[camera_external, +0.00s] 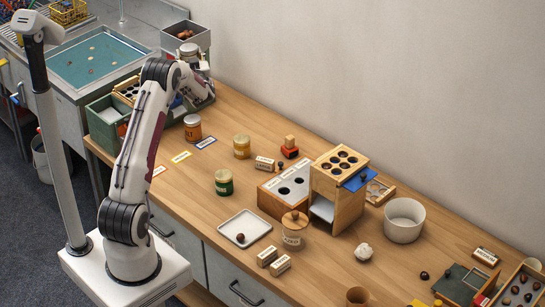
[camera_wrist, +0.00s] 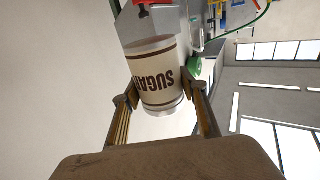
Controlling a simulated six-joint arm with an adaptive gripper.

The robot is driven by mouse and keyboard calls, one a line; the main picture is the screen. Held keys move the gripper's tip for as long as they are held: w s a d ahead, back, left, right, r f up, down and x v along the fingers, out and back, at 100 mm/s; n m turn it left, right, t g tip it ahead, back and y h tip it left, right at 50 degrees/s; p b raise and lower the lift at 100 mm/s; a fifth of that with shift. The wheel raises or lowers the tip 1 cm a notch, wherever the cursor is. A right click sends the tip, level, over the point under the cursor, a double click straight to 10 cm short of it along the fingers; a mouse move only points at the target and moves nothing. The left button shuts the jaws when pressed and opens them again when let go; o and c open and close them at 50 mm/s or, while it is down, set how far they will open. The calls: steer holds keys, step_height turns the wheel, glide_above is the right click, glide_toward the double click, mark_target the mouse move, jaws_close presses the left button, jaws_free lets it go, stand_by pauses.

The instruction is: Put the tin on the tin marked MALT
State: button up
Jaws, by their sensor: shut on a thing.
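My gripper (camera_wrist: 160,90) is shut on a cream tin with brown bands marked SUGAR (camera_wrist: 157,68); the lettering is upside down in the wrist view. In the external view my gripper (camera_external: 199,62) is raised at the far end of the bench, with the held tin (camera_external: 188,50) partly hidden by my arm. Below it on the bench stands an orange-brown tin (camera_external: 192,127) with a dark label, too small to read surely. A yellow tin (camera_external: 242,147) and a green tin (camera_external: 223,183) stand nearer, apart from each other; their markings are not legible.
A green crate (camera_external: 104,132) and a grey bin (camera_external: 187,36) are near my gripper. A wooden stand (camera_external: 338,190), a white tray (camera_external: 245,229) and a white bowl (camera_external: 404,220) are farther right.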

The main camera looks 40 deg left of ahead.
glide_above(192, 118)
step_height(192, 118, down, 11)
stand_by(0.4)
steer(key=shift+d, duration=0.1)
step_height(192, 118, down, 6)
stand_by(0.6)
steer(key=shift+f, duration=1.9)
steer(key=shift+f, duration=0.15)
steer(key=o, duration=1.3)
